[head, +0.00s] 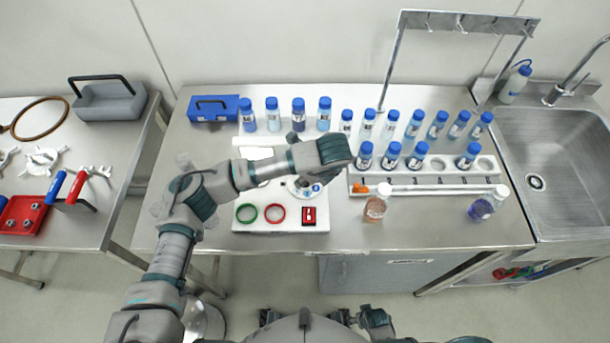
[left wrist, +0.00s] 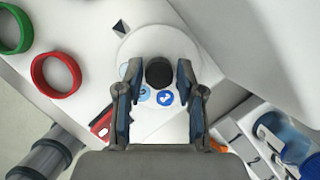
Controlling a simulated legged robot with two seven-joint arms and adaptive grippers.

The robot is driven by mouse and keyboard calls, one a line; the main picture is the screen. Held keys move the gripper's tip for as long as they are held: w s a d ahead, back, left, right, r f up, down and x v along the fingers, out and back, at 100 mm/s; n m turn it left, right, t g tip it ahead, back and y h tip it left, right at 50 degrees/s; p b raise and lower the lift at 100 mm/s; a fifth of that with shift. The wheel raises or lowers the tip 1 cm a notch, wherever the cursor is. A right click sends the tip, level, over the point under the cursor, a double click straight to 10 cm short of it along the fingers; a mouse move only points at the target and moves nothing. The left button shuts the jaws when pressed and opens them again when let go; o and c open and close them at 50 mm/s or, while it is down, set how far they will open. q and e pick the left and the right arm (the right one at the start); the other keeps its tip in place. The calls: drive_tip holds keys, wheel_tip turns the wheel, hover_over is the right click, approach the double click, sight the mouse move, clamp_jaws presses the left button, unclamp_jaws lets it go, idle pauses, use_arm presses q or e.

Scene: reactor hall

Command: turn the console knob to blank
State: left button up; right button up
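The console (head: 280,226) is a white panel on the steel bench. Its black round knob (left wrist: 159,72) stands on a pale round dial (left wrist: 137,47) with blue round symbols. In the head view the dial (head: 304,190) shows partly below my left wrist, and the knob cannot be made out. My left gripper (left wrist: 159,76) is open, with one finger on each side of the knob. Small gaps seem to remain between fingers and knob. The lower part of the dial is partly hidden by my gripper. I cannot see my right gripper.
On the console are a green ring (head: 246,213), a red ring (head: 275,213) and a red switch (head: 309,215). A white rack (head: 430,183) with several blue-capped bottles stands right of the dial. A bottle of brownish liquid (head: 376,205) stands near the console. A sink (head: 550,150) is far right.

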use_arm(q)
drive_tip(key=shift+o, duration=0.6)
drive_tip(key=shift+d, duration=0.15)
drive_tip(key=v, duration=1.2)
